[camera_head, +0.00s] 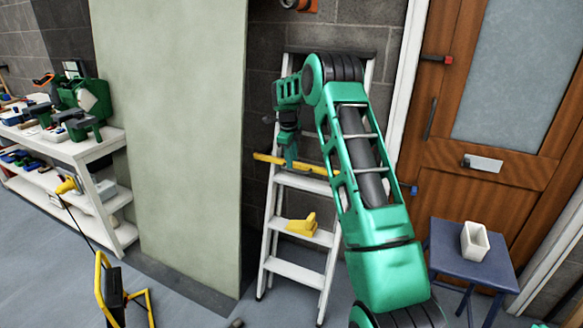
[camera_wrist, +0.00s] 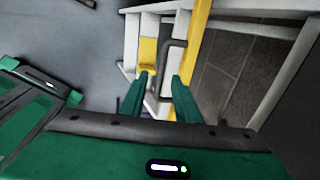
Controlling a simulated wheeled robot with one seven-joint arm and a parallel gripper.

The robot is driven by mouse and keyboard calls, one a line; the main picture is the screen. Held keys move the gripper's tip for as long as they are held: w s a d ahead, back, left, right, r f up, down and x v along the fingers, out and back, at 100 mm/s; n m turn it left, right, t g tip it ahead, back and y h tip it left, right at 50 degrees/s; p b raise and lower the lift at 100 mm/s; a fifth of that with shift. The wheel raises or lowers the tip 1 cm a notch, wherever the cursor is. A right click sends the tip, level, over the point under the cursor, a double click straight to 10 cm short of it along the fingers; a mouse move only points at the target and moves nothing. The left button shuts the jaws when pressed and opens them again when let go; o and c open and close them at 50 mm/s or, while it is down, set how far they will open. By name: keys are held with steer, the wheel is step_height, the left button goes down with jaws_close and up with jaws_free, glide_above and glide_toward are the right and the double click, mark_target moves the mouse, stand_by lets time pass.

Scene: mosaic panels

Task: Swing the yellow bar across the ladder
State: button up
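The yellow bar (camera_head: 312,168) lies across the ladder (camera_head: 296,270) at about mid height in the head view, partly hidden by my gripper. In the wrist view the yellow bar (camera_wrist: 199,42) runs down from the top edge, with a dark grey bent handle (camera_wrist: 165,62) beside it. My gripper (camera_head: 289,165) points down in front of the bar. In the wrist view its green fingers (camera_wrist: 160,82) are apart, with the lower part of the handle showing in the gap between them. Whether they touch the handle cannot be told.
A yellow block (camera_head: 302,225) sits on a lower ladder step. A pale panel (camera_head: 185,140) stands left of the ladder. A wooden door (camera_head: 470,140) and a blue stool (camera_head: 455,246) with a white cup (camera_head: 474,241) are right. A tool shelf (camera_head: 75,150) stands far left.

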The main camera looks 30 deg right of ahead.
step_height(320, 180, up, 7)
steer(key=a, duration=0.1)
steer(key=shift+s+f, duration=0.15)
steer(key=shift+s, duration=0.15)
stand_by(0.4)
